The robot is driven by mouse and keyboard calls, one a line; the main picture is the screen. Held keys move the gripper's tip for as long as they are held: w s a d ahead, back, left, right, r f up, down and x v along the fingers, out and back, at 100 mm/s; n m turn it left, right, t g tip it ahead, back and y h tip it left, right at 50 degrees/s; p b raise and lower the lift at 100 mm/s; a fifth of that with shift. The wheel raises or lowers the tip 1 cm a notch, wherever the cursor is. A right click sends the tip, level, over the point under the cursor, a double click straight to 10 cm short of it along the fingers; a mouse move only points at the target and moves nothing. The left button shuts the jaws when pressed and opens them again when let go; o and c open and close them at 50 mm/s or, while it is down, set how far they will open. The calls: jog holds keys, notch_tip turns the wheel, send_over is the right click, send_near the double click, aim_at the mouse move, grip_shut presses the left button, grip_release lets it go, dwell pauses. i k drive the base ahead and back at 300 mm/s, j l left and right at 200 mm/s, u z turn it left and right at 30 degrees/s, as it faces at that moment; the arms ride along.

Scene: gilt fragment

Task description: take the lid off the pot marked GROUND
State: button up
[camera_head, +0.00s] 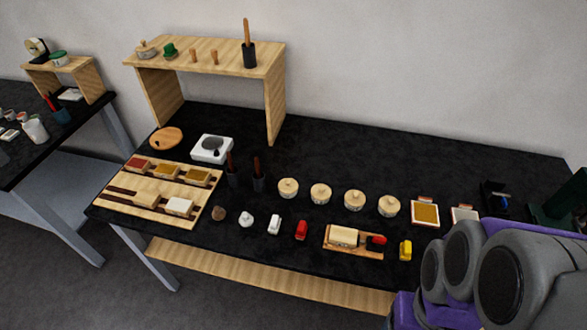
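Several small cream pots with knobbed lids stand in a row on the black table: the leftmost pot (288,189), a second pot (320,194), a third pot (354,201) and the rightmost pot (388,207). All look upright with their lids on. Any markings are too small to read, so I cannot tell which pot says GROUND. Grey and purple links of my arm fill the lower right corner, right of the pots. My gripper is not visible.
The black table (340,150) is clear behind the pots. In front stand a red item (301,230), a wooden tray with a block (336,246) and a yellow item (405,250). Dark upright holders (259,181) stand left. A framed ochre panel (426,214) lies right. A wooden shelf (210,55) stands behind.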

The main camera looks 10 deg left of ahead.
aim_at(288, 185)
jog(key=i+l+u, duration=0.1)
jog(key=i+u, duration=0.25)
jog(key=i+l+u, duration=0.15)
jog(key=u, duration=0.2)
jog(key=i+u, duration=0.1)
jog(key=u, duration=0.95)
